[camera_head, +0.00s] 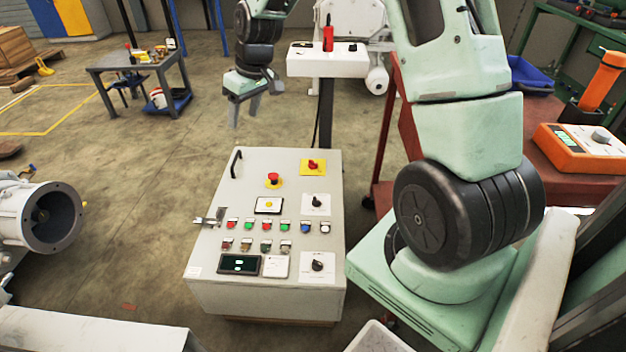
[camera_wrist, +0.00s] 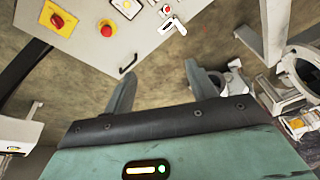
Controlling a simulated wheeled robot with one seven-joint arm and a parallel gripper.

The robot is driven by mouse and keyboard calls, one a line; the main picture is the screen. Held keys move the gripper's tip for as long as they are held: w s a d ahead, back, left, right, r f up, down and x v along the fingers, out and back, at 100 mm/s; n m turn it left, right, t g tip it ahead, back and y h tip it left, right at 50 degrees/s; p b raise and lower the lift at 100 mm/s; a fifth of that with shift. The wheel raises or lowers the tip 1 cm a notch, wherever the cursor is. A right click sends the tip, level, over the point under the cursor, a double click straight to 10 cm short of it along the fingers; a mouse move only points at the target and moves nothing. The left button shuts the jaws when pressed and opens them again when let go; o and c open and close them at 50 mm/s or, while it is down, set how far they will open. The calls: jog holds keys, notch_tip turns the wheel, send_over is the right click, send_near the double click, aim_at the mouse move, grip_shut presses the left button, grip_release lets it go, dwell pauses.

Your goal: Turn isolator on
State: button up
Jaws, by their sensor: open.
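The isolator looks to be the red rotary switch on a yellow plate (camera_head: 313,166) at the upper right of the grey control panel (camera_head: 205,262). It also shows in the wrist view (camera_wrist: 57,20), at the upper left. A red mushroom button on a yellow base (camera_head: 273,179) sits to its left in the head view. My gripper (camera_head: 245,112) is open and empty, above and beyond the panel's far edge, pointing down. In the wrist view its two fingers (camera_wrist: 160,88) are apart over bare floor, clear of the panel and its handle.
The panel has a black handle (camera_head: 236,163), rotary knobs and several coloured buttons. A white box on a post (camera_head: 326,66) stands behind it. A red bench with an orange device (camera_head: 588,150) is at right. A grey pump-like body (camera_head: 40,222) is at left. Floor left of the panel is clear.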

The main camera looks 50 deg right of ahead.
jog(key=w+d+f+m+b, duration=0.2)
jog(key=d+f+b, duration=0.3)
jog(key=d+f, duration=0.75)
jog(key=m+t+h+b, duration=0.1)
jog(key=t+h+b, duration=0.1)
jog(key=b, duration=0.4)
send_near(313, 162)
jog(key=b+x, duration=0.3)
jog(key=x, duration=0.5)
jog(key=shift+w+d+f, duration=0.15)
jog(key=shift+w+f, duration=0.05)
jog(key=shift+f, duration=0.15)
